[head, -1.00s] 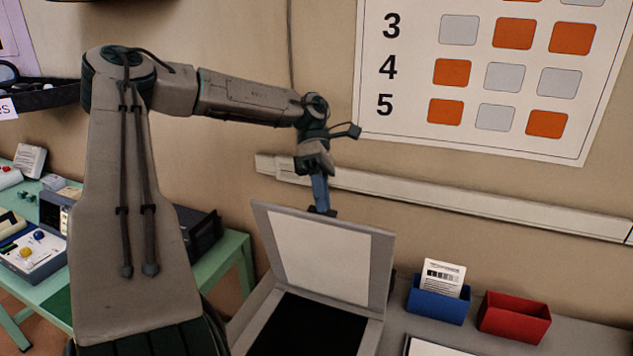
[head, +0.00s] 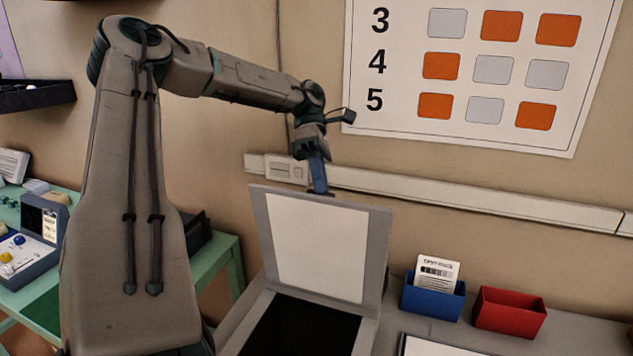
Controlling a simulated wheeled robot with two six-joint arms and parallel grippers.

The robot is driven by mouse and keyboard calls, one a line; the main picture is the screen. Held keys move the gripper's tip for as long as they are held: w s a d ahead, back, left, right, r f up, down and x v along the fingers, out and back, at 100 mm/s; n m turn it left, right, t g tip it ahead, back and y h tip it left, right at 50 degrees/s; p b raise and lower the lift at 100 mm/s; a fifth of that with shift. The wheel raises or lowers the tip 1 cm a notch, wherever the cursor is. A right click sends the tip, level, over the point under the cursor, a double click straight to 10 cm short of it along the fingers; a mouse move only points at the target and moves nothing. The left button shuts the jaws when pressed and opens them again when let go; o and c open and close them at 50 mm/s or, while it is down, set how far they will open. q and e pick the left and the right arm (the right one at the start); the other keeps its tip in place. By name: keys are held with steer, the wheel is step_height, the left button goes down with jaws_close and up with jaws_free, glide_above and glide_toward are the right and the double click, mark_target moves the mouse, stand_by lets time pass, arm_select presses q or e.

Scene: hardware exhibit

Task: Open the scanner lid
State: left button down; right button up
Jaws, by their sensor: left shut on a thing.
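The scanner lid (head: 318,246) stands raised and nearly upright, with its white inner face toward me. The scanner's dark glass bed (head: 303,328) shows below it in a light grey frame. My left gripper (head: 320,190) is at the lid's top edge, reaching down from behind it, and is shut on the lid. Its fingertips are partly hidden behind the edge. My right gripper is not in view.
A blue box (head: 432,299) with a printed card and a red box (head: 509,311) stand right of the scanner. A wall rail (head: 440,193) runs behind the lid. A green table (head: 222,257) with devices is at left.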

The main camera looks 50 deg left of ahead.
arm_select(q)
steer(key=shift+f, duration=0.85)
steer(key=c, duration=1.5)
jaws_free()
steer(key=shift+o, duration=1.1)
steer(key=shift+w+a+f, duration=0.25)
steer(key=shift+w+f, duration=0.05)
steer(key=shift+w, duration=0.1)
steer(key=shift+o, duration=1.1)
steer(key=shift+w+a+f, duration=0.1)
steer(key=shift+w+a, duration=0.1)
steer(key=shift+w, duration=0.1)
steer(key=shift+s+d+r, duration=0.15)
steer(key=shift+s+r, duration=0.1)
steer(key=shift+s, duration=0.05)
steer(key=c, duration=0.3)
steer(key=shift+o, duration=0.2)
steer(key=shift+w, duration=0.1)
steer(key=shift+c, duration=0.2)
